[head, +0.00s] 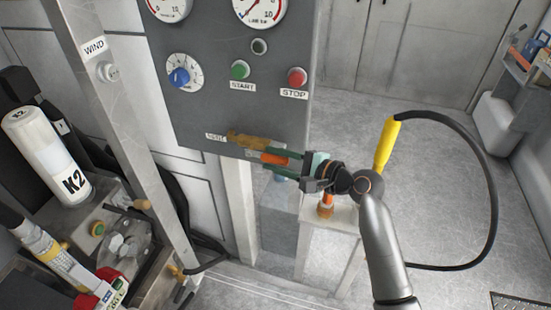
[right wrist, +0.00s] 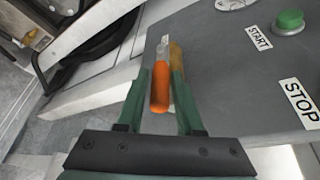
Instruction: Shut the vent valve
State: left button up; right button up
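The vent valve is a brass body (head: 248,141) on the lower edge of the grey panel, beside a small label that is hard to read. Its orange handle (head: 274,158) lies close beside the brass and looks roughly in line with it. My right gripper (head: 276,160) has green fingers, one on each side of the orange handle. In the right wrist view the handle (right wrist: 160,88) shows between the spread fingers (right wrist: 161,90), with the brass (right wrist: 177,62) behind the right one. The fingers look apart from the handle, though contact is hard to judge. My left gripper is out of view.
The grey panel (head: 205,105) carries gauges, a blue knob (head: 180,77), a green START button (head: 240,69) and a red STOP button (head: 297,76). A yellow handle (head: 386,145) on a black hose (head: 492,190) is to the right.

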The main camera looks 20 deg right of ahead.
grip_shut()
dwell(1.0)
